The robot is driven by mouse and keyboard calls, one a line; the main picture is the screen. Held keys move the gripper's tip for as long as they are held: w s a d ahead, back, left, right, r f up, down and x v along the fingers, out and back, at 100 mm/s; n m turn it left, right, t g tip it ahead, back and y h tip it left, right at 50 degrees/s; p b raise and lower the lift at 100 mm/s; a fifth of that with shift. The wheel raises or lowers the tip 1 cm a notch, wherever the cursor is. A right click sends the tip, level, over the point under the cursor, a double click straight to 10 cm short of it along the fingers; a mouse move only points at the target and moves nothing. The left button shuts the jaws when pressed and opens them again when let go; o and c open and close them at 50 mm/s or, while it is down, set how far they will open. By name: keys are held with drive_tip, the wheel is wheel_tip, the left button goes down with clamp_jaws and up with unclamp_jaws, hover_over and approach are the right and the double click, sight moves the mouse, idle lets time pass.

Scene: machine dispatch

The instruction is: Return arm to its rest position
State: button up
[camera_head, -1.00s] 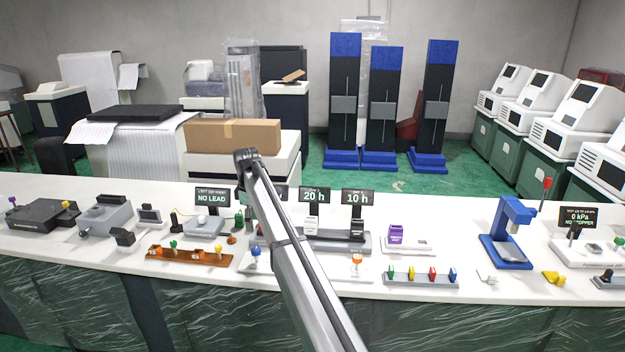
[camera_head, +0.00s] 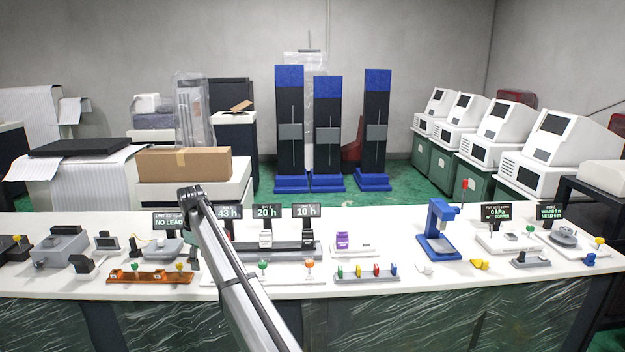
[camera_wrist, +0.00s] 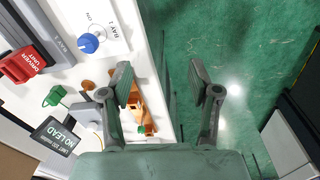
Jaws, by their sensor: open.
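My grey arm (camera_head: 240,280) crosses the lower middle of the head view, its upper bend in front of the white bench near the NO LEAD sign.
The bench carries an orange-brown rack (camera_head: 150,278), a blue press (camera_head: 438,230), a rack of coloured pegs (camera_head: 367,273) and a NO LEAD sign (camera_head: 170,222). A blue knob (camera_wrist: 88,42) and a red block (camera_wrist: 22,64) show near the left finger. Open floor lies right of the fingers.

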drive_tip(key=s+d+f+m, duration=0.3)
drive_tip(key=s+d+f, duration=0.6)
drive_tip(key=f, duration=0.4)
drive_tip(key=s+d+f+m+g, duration=0.1)
drive_tip(key=s+d+f+m, duration=0.3)
drive_tip(key=s+d+f, duration=0.55)
drive_tip(key=s+d+f+m, duration=0.3)
drive_tip(key=s+d+f, duration=0.2)
drive_tip(key=d+f, duration=0.85)
drive_tip(key=s+d+f+m+g+h, duration=0.1)
drive_tip(key=s+d+f+m, duration=0.1)
drive_tip(key=s+d+f, duration=0.45)
drive_tip(key=s+d+f+m+g, duration=0.1)
drive_tip(key=s+d+f, duration=0.3)
drive_tip(key=s, duration=0.6)
drive_tip(key=s+d+f+m+g, duration=0.1)
drive_tip(key=s+d, duration=0.2)
drive_tip(key=s, duration=0.5)
drive_tip(key=s+d+f+m+g, duration=0.1)
drive_tip(key=s+d, duration=0.3)
drive_tip(key=s, duration=0.5)
drive_tip(key=s+d+f+m+g, duration=0.1)
drive_tip(key=s+d, duration=0.3)
drive_tip(key=s, duration=0.5)
drive_tip(key=shift+f+m+g+y, duration=0.3)
drive_tip(key=shift+f+g, duration=0.2)
drive_tip(key=shift+g, duration=0.1)
